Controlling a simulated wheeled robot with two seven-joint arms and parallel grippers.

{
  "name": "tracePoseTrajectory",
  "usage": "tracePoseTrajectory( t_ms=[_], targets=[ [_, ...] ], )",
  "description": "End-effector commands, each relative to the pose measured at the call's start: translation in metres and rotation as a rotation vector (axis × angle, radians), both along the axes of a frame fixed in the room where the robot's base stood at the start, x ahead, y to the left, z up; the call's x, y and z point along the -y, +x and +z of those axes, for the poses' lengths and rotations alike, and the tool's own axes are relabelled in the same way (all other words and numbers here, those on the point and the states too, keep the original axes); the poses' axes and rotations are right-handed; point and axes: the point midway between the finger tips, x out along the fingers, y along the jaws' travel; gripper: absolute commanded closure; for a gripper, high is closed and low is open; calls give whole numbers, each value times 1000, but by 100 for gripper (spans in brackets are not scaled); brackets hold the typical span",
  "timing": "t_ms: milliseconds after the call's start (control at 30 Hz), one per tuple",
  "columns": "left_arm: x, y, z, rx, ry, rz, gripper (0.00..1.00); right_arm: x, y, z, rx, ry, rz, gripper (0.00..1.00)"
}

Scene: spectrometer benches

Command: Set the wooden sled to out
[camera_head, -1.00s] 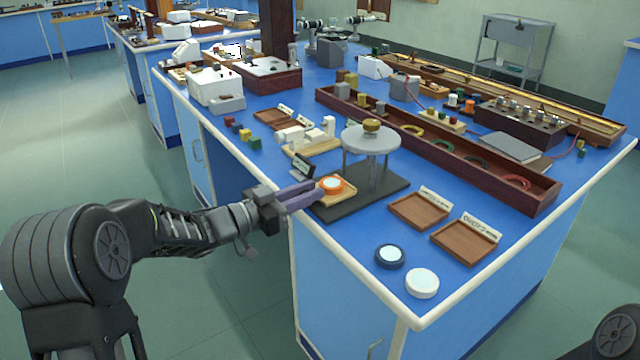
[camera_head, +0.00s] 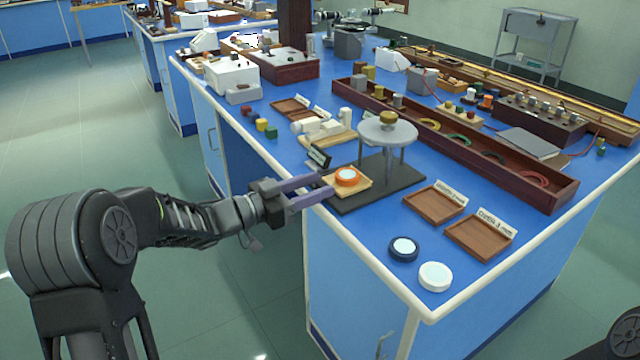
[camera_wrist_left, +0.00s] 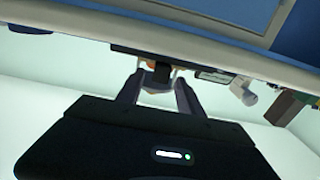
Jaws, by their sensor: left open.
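The wooden sled (camera_head: 362,189) is a small light-wood plate at the front left end of a dark base (camera_head: 403,182), by the bench's left edge. An orange ring with a white centre (camera_head: 347,176) sits on it. A round grey plate on posts (camera_head: 388,131) stands over the base behind it. My left gripper (camera_head: 326,189) is open, its purple-grey fingers pointing right at the sled's near side; whether they touch it I cannot tell. In the left wrist view the open fingers (camera_wrist_left: 158,88) point toward the bench edge, and an orange bit shows between them. My right gripper is not in view.
Two wooden trays (camera_head: 434,204) with labels lie right of the base. A small dark label stand (camera_head: 318,157) stands just behind the sled. The floor left of the bench is clear.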

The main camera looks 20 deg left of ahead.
Motion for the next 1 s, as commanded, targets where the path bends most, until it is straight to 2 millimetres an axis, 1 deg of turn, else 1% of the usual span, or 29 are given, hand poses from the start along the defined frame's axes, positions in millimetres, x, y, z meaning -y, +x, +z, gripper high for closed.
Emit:
tracePoseTrajectory(
  t_ms=[33, 200, 300, 400, 1000],
  targets=[
    [-7, -6, 1, -2, -1, 5, 56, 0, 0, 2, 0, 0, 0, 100],
    [-25, -29, 1, -1, -1, 5, 56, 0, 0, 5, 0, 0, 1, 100],
    [-34, -39, 0, -1, 0, 4, 56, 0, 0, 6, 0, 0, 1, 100],
    [-38, -45, 0, 0, 0, 2, 56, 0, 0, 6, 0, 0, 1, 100],
    [-39, -47, -1, -1, 1, 2, 56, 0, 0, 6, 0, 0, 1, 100]
  ],
)
